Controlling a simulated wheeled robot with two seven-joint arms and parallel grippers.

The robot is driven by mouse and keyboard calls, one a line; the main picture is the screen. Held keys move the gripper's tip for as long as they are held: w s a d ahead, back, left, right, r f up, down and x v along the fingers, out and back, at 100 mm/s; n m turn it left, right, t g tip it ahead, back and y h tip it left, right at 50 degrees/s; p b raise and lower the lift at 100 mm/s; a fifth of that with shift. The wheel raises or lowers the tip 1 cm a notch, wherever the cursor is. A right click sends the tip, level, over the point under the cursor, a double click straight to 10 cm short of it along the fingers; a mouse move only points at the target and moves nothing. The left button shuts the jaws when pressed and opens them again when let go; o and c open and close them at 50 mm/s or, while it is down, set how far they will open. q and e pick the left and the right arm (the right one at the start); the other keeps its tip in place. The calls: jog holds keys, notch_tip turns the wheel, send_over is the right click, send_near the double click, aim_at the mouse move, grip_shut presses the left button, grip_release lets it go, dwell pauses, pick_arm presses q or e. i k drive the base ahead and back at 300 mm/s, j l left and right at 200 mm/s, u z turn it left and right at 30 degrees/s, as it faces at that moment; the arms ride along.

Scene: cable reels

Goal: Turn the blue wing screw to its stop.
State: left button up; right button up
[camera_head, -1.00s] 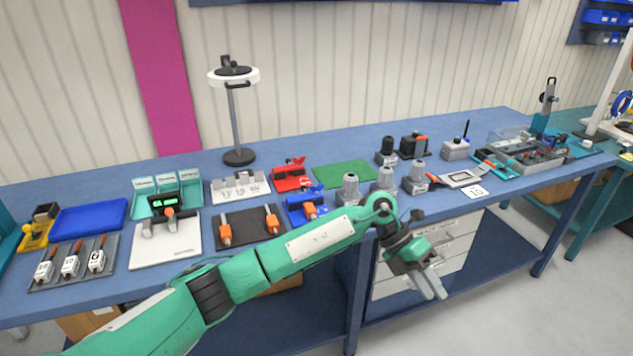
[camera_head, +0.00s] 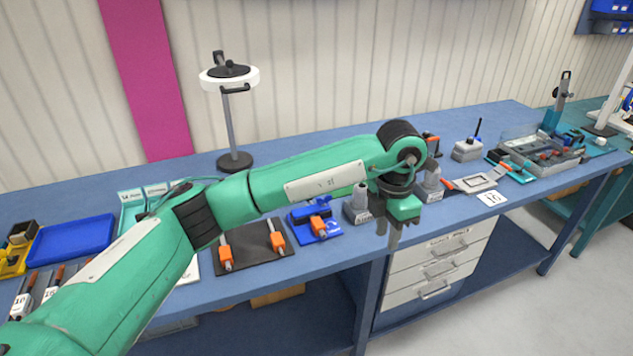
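The blue clamp fixture (camera_head: 309,214) stands on the bench front, right of a dark mat, with an orange-handled part (camera_head: 319,226) at its front. A blue wing-like piece (camera_head: 311,210) shows on its top, partly covered by my forearm; its exact turn is too small to tell. My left gripper (camera_head: 394,240) points down at the bench's front edge, to the right of the blue fixture and apart from it. Its fingers overlap in this view, so their opening is unclear. I see nothing held in it. My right gripper is out of view.
The dark mat (camera_head: 251,255) holds two orange-handled tools. A lamp stand (camera_head: 234,162) is behind my arm, and a blue tray (camera_head: 71,240) lies left. My arm hides the red fixture.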

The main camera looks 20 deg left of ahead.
aim_at(327, 198)
jog(key=i+j, duration=0.85)
